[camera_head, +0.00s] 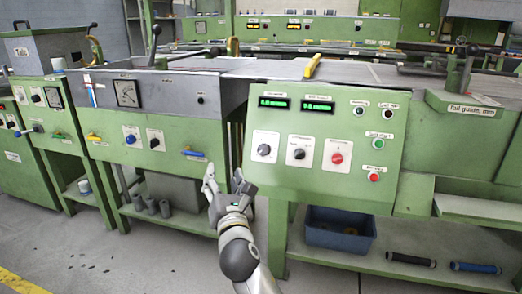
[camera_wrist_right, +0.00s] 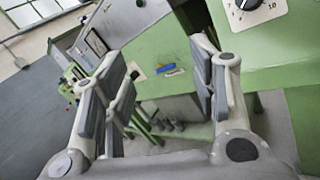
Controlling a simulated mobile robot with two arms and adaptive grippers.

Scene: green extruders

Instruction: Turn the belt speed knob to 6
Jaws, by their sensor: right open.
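The green control panel (camera_head: 300,185) carries a black knob (camera_head: 264,149) on a white plate at its left, a second black knob (camera_head: 299,153) beside it and a red knob (camera_head: 337,157). The labels are too small to tell which one is belt speed. My right gripper (camera_head: 226,184) is open and empty, below and left of the panel's left knob, apart from it. In the right wrist view, a black knob (camera_wrist_right: 248,4) with a 10 on its dial shows at the top right, outside the open fingers (camera_wrist_right: 160,85). My left gripper is out of view.
Two green displays (camera_head: 296,104) and several push buttons sit on the panel. A grey-faced machine (camera_head: 180,98) with a gauge, levers and knobs stands to the left. A blue bin (camera_head: 340,235) and two rollers lie on the lower shelf.

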